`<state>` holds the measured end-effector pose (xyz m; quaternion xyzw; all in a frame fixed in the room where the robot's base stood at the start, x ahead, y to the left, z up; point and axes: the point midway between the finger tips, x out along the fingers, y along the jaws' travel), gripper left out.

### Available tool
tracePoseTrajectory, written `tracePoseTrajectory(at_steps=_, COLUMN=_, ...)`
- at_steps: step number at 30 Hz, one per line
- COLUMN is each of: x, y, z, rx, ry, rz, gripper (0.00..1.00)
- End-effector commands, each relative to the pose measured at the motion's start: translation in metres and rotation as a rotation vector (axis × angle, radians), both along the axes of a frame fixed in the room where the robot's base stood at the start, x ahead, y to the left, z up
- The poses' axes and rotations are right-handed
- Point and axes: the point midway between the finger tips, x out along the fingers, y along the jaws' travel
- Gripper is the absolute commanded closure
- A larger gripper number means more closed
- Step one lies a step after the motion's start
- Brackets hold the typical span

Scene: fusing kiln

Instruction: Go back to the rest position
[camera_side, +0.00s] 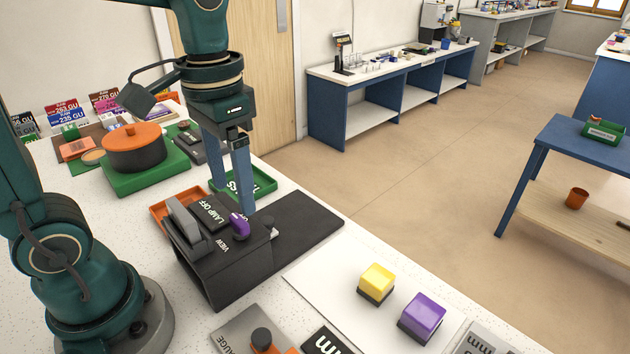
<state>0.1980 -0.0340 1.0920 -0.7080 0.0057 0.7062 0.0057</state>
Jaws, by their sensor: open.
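My gripper (232,198) points down over the black box (222,262), with its two blue fingers apart and nothing seen between them. The nearer fingertip is close to the purple knob (239,226) on top of the box; I cannot tell whether it touches. The farther fingertip is partly hidden behind the box. The box also carries a grey lever (184,221) and labels reading "LAMP OFF" and "VIEW". No rest position is marked in view.
Behind the box are a green tray (262,179) and an orange tray (160,215). A yellow block (376,280) and a purple block (422,316) sit on a white sheet (335,265) at front right.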

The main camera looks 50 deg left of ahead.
Motion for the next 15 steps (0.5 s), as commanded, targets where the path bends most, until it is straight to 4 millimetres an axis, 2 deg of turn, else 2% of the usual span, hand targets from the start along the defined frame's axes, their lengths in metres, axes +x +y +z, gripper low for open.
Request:
tracePoseTrajectory(at_steps=5, x=-0.008, y=-0.001, z=0.003, rx=0.002, ry=-0.073, rz=0.001, gripper=0.25)
tracePoseTrajectory(at_steps=15, x=-0.034, y=-0.005, z=0.0, rx=0.0, ry=-0.388, rz=0.012, gripper=0.25)
